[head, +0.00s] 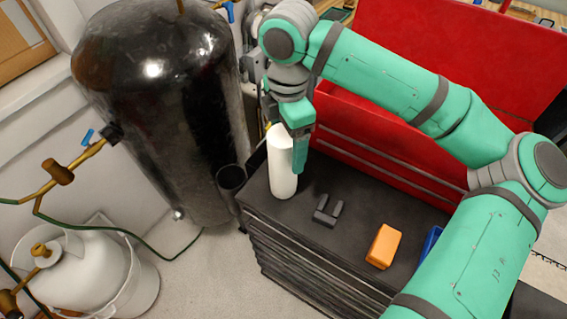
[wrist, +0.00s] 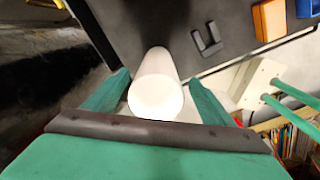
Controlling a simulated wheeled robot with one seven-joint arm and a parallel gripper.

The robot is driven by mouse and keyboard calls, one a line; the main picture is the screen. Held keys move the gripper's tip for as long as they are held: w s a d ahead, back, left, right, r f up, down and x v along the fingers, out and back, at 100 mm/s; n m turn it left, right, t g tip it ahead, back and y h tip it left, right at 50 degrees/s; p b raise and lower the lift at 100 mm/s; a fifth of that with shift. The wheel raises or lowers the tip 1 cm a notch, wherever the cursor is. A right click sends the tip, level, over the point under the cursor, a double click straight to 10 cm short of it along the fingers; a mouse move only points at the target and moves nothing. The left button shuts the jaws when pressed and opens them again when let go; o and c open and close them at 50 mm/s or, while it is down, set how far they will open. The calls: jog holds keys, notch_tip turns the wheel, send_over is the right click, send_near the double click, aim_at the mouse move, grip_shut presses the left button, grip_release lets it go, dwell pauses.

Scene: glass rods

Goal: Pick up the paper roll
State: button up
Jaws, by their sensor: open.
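The paper roll (head: 282,165) is a white cylinder standing upright on the left end of the dark cabinet top (head: 330,187). In the wrist view the white roll (wrist: 156,85) shows from above, its round end toward the camera. My gripper (head: 298,150) is teal and points down at the roll's upper part. In the wrist view my gripper's fingers (wrist: 160,92) are apart, one on each side of the roll. I cannot tell whether either finger touches it. The roll's upper right side is partly hidden by a finger in the head view.
A dark U-shaped piece (head: 327,211) and an orange block (head: 383,246) lie on the cabinet top, with a blue item (head: 430,243) beside my arm. A red toolbox (head: 385,145) stands behind. A large black tank (head: 160,110) stands close on the left, a white gas bottle (head: 85,270) below it.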

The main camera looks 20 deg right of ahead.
send_over(283, 183)
jog(key=w+d, duration=0.1)
jog(key=w, duration=0.2)
jog(key=shift+w+d+f, duration=0.1)
jog(key=shift+d+f, duration=0.05)
jog(key=shift+f, duration=2.7)
jog(key=shift+c, duration=0.7)
jog(key=c, duration=1.2)
